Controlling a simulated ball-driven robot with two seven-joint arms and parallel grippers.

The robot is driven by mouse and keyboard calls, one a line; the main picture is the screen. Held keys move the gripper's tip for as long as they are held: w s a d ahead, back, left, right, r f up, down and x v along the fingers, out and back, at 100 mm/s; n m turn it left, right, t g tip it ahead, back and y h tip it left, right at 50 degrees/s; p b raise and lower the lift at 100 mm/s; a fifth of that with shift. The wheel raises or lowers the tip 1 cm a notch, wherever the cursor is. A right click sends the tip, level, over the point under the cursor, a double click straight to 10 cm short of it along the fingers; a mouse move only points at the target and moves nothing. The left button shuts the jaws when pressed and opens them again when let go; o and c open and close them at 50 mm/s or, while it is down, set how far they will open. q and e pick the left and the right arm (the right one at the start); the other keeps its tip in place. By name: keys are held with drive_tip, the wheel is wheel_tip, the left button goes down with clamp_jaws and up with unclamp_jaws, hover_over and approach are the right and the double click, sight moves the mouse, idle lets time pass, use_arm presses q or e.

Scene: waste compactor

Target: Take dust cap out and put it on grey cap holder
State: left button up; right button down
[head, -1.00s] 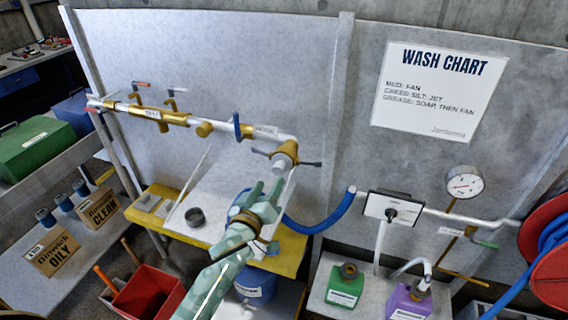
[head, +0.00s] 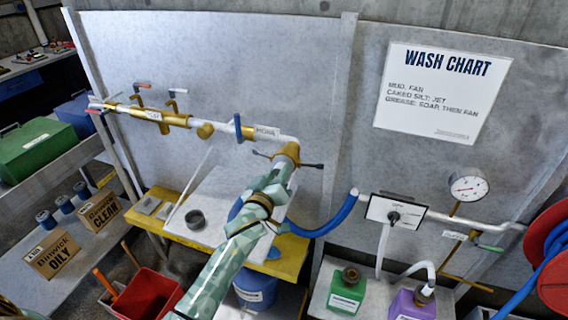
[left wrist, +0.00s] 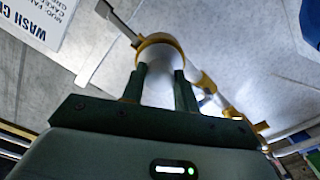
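The dust cap (left wrist: 158,88) is a pale grey cylinder at the brass coupling (left wrist: 160,48) on the pipe end. My left gripper (left wrist: 160,75) has one finger on each side of it in the left wrist view. The cap fills the gap, but I cannot tell whether the fingers press on it. In the head view my left gripper (head: 280,172) is just below the brass coupling and hides the cap. My right gripper is out of view.
Lever handles (head: 310,165) stick out beside the coupling. A blue hose (head: 325,222) curves right of my gripper. The bench (head: 178,202) carries a pale sloping board. A red bin (head: 147,294) and a blue bucket (head: 256,287) stand below.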

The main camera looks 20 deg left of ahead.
use_arm(q)
drive_tip(key=shift+s+p, duration=0.35)
drive_tip(key=shift+s, duration=0.1)
idle(0.6)
drive_tip(key=shift+s, duration=0.3)
drive_tip(key=s+p, duration=0.1)
drive_tip(key=s, duration=0.2)
drive_tip(key=s+p, duration=0.2)
drive_tip(key=shift+s+d, duration=0.2)
drive_tip(key=shift+s, duration=0.2)
drive_tip(key=shift+f, duration=0.1)
idle(0.4)
